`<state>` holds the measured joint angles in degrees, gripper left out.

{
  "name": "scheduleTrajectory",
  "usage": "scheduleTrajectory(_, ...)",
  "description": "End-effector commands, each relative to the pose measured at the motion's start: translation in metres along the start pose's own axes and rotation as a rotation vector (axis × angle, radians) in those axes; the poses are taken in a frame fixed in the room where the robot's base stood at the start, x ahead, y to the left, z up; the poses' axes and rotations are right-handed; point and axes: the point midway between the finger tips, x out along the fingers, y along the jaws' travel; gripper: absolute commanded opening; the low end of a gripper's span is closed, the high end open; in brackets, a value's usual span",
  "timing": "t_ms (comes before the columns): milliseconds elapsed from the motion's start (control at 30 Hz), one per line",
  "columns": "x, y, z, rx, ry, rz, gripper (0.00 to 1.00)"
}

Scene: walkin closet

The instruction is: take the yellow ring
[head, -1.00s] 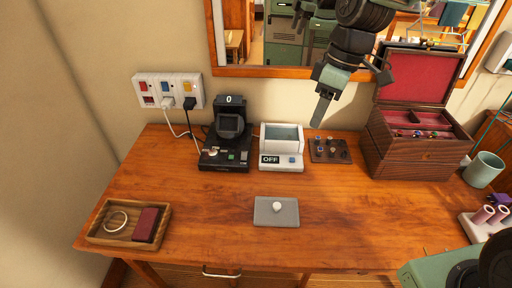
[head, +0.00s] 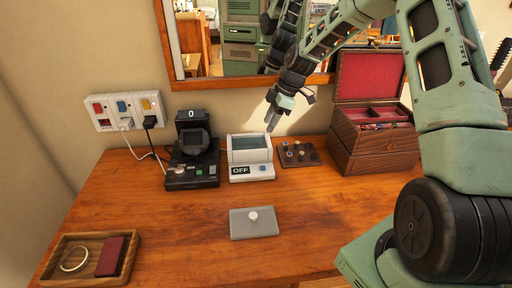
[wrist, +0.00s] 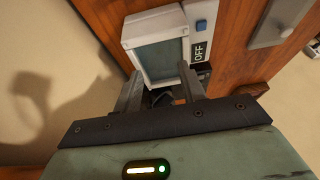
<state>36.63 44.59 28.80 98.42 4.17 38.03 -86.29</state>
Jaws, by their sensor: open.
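My gripper (head: 272,122) is open and empty above the back of the table, behind the small dark board (head: 315,156). This board carries several small pieces with bluish and pale tops; I cannot tell whether one is a yellow ring. A pale cream hoop (head: 74,259) lies in the wooden tray (head: 62,239) at front left, beside a dark red block (head: 111,256). No clearly yellow ring shows. In the wrist view, the gripper's fingers (wrist: 162,92) are apart in front of the white device marked OFF (wrist: 127,32), with small dark pieces partly visible between them.
A black device showing 0 (head: 192,175) and the white OFF device (head: 234,153) stand left of the board. An open red-lined jewellery box (head: 375,153) stands right. A grey plate with a knob (head: 253,228) lies mid-table. The mirror (head: 225,82) is close behind my arm.

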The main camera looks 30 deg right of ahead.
Motion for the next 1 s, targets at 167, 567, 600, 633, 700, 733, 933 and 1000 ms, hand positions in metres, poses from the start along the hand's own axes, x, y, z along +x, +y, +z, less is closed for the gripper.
scheduleTrajectory(167, 0.029, 0.000, -0.001, 0.000, 0.000, -0.002, 0.41)
scheduleTrajectory(567, 0.068, 0.001, -0.005, -0.001, 0.000, -0.003, 0.41)
scheduleTrajectory(600, 0.074, 0.002, -0.005, -0.001, 0.000, -0.003, 0.41)
scheduleTrajectory(633, 0.079, 0.001, -0.004, 0.000, 0.000, -0.003, 0.41)
scheduleTrajectory(700, 0.086, 0.002, -0.004, 0.001, 0.000, 0.000, 0.41)
scheduleTrajectory(733, 0.088, 0.002, -0.004, 0.001, 0.000, 0.000, 0.41)
scheduleTrajectory(933, 0.092, 0.002, -0.003, 0.001, 0.000, 0.001, 0.41)
scheduleTrajectory(1000, 0.092, 0.002, -0.003, 0.000, 0.000, 0.001, 0.41)
